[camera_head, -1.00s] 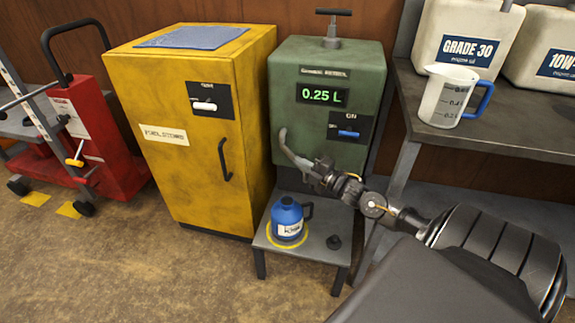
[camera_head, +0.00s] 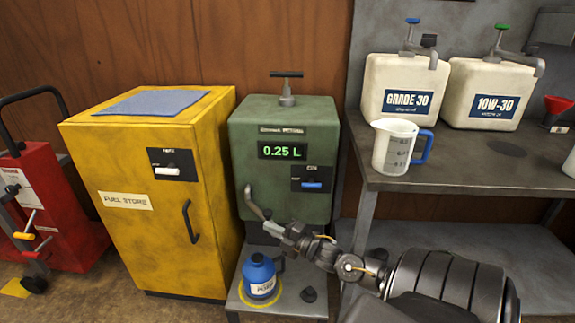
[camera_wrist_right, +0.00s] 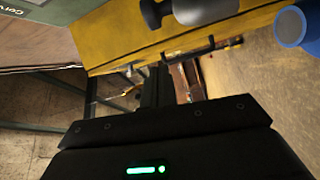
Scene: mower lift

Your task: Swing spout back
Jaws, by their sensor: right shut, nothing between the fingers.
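The green dispenser (camera_head: 285,170) stands beside the yellow cabinet, and its display reads 0.25 L. Its grey curved spout (camera_head: 253,204) sticks out at the dispenser's left front and slants down to the right. My right gripper (camera_head: 275,228) is shut and empty at the spout's lower end; whether it touches the spout I cannot tell. A blue can (camera_head: 259,276) stands on the low stand under the spout, inside a yellow ring. In the right wrist view the blue can (camera_wrist_right: 290,26) shows at the top right. My left gripper is not in view.
The yellow fuel cabinet (camera_head: 150,215) stands close on the left. A bench (camera_head: 470,172) on the right holds a measuring jug (camera_head: 393,148) and two white oil containers (camera_head: 403,88). A small black cap (camera_head: 308,295) lies on the stand (camera_head: 290,307), right of the can.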

